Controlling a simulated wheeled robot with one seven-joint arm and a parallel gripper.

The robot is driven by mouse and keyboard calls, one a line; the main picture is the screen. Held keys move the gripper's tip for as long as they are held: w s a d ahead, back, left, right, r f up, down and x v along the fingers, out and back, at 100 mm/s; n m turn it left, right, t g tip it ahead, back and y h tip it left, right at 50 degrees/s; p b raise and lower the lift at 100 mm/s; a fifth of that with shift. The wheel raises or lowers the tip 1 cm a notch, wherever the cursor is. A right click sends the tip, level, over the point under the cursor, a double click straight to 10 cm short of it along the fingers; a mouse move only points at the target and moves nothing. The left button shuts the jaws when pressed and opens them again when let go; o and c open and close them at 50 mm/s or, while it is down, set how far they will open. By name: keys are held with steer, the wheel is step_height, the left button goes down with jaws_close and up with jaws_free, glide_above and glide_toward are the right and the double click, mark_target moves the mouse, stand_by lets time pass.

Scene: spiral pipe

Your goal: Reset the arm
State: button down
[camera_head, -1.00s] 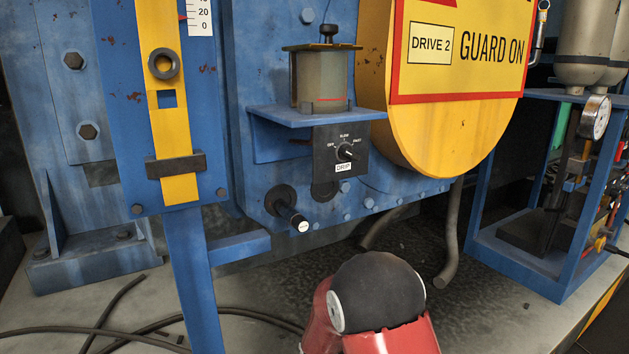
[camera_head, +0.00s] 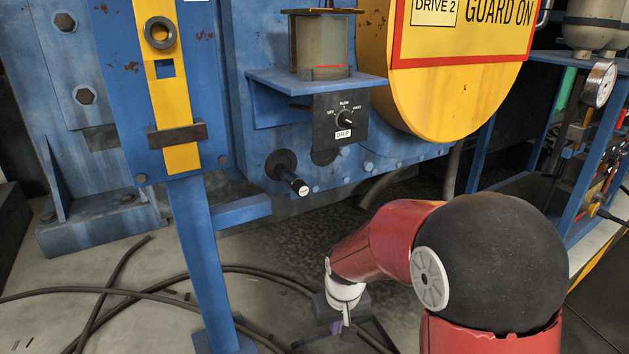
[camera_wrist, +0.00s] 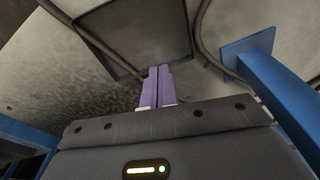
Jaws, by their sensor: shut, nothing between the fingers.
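My arm, in red and black, rises into the lower right of the head view and bends down to the left. My gripper (camera_head: 346,318) hangs low over the floor there, small and partly hidden by its own wrist. In the wrist view the two purple fingers of my gripper (camera_wrist: 156,72) lie side by side, shut, with nothing between them. They point toward the grey floor and a dark flat plate (camera_wrist: 135,35). The gripper is apart from the machine's controls.
A blue post (camera_head: 205,265) stands left of my gripper. Dark cables (camera_head: 125,290) lie on the floor. Above are a drip box (camera_head: 340,118) with a knob, a black lever (camera_head: 290,178) and a yellow guard (camera_head: 440,95). A blue frame with a gauge (camera_head: 599,84) stands right.

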steer(key=s+d+r+m+t+p, duration=0.1)
steer(key=s+d+r+t+p, duration=0.1)
steer(key=s+d+r, duration=0.3)
steer(key=s+d+r+m+t+p, duration=0.2)
steer(key=s+d+r, duration=0.3)
steer(key=s+r, duration=0.8)
step_height(320, 180, up, 5)
steer(key=shift+s+d+f, duration=0.1)
steer(key=shift+s+d, duration=0.1)
steer(key=shift+s, duration=0.1)
